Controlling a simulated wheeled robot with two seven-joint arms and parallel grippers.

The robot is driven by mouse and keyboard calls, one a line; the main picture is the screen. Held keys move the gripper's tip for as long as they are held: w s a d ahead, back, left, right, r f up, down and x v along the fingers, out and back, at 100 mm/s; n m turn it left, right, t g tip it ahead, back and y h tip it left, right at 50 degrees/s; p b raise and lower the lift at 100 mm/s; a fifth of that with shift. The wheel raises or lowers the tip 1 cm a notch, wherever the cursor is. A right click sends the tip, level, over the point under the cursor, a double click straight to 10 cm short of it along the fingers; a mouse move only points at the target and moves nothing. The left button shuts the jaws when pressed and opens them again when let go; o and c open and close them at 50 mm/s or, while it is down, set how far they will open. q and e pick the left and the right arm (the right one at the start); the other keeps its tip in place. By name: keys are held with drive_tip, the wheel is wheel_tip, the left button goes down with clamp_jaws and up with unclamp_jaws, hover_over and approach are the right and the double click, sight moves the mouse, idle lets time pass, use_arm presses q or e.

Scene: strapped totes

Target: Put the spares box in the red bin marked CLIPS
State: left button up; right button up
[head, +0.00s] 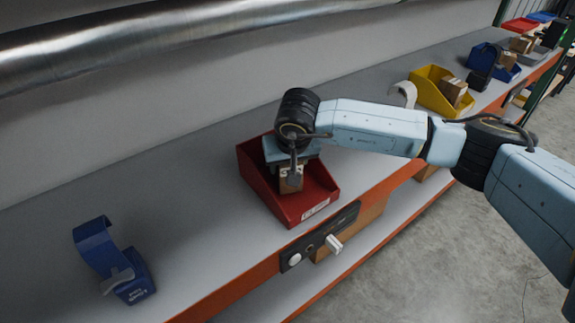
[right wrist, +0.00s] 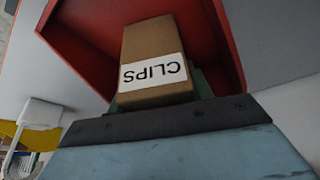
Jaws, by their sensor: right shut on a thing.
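A red bin (head: 321,194) stands on the grey shelf, with a white label on its front lip too small to read in the head view. My right gripper (head: 291,170) is over the bin, pointing down and shut on a small brown cardboard box (head: 291,183). In the right wrist view the held box (right wrist: 152,42) has a white label reading CLIPS, upside down. The red bin's walls (right wrist: 222,45) surround it there. The box is within the bin's outline; I cannot tell whether it touches the floor. My left gripper is not in view.
A blue tape dispenser (head: 120,265) stands at left. A yellow bin (head: 428,92) holding a brown box, a white curved object (head: 405,93) and a blue bin (head: 486,56) are farther right. A dark control panel (head: 320,238) sits on the orange front edge. A metal pipe (head: 150,35) runs above.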

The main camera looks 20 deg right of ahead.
drive_tip(key=shift+f, duration=0.35)
drive_tip(key=shift+f, duration=0.2)
drive_tip(key=o, duration=1.1)
drive_tip(key=shift+r, duration=0.1)
drive_tip(key=shift+r, duration=0.35)
drive_tip(key=v, duration=1.1)
drive_tip(key=shift+s+r, duration=0.15)
drive_tip(key=shift+r, duration=0.1)
